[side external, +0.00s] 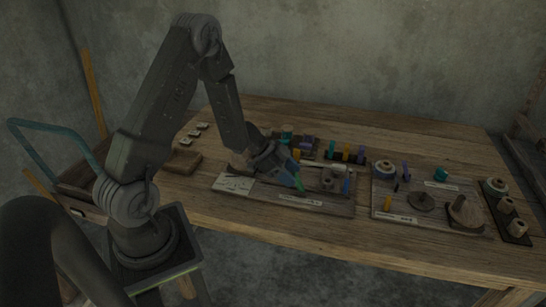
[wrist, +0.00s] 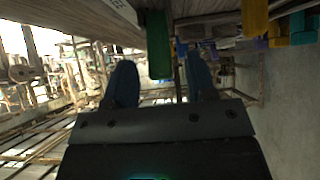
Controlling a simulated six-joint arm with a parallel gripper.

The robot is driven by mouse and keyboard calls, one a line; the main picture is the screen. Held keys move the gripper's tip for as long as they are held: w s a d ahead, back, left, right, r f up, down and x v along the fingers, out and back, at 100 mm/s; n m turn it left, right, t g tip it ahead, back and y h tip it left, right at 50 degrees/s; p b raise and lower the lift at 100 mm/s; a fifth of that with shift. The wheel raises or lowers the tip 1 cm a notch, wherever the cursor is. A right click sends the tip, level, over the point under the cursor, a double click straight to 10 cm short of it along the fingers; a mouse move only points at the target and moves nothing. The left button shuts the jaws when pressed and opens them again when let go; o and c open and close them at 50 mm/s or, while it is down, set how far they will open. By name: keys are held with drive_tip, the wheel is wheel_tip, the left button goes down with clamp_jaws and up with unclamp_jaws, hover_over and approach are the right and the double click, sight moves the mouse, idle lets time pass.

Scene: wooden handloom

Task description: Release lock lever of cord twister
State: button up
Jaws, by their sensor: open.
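The cord twister's board (side external: 320,205) lies near the table's front edge, with labels on it. A green block-like part (side external: 299,186), perhaps the lock lever, is at my gripper's tip over this board. It also shows in the wrist view (wrist: 159,45), at the top, between the lines of the two blue fingers. My gripper (side external: 291,178) is open, and in the wrist view (wrist: 162,78) its fingers stand apart with a gap between them. I cannot tell whether either finger touches the green part. The arm hides part of the board.
A second board (side external: 428,212) with spools and a cone stands to the right. Several coloured pegs stand behind the first board, including a yellow one (wrist: 255,18) and a teal one (wrist: 303,26). A small wooden block (side external: 184,161) lies left.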

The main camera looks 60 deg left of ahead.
drive_tip(key=v, duration=1.1)
drive_tip(key=shift+r, duration=0.15)
drive_tip(key=s+d+r+n+g+y, duration=0.1)
drive_tip(key=s+d+r+n+g, duration=0.2)
drive_tip(key=d+r, duration=0.85)
drive_tip(key=s+d+r+n+t+y, duration=0.1)
drive_tip(key=s+d+r+n+y, duration=0.5)
drive_tip(key=s, duration=0.5)
drive_tip(key=shift+s+d+r+t, duration=0.3)
drive_tip(key=shift+s+d+r, duration=0.15)
drive_tip(key=shift+d, duration=0.75)
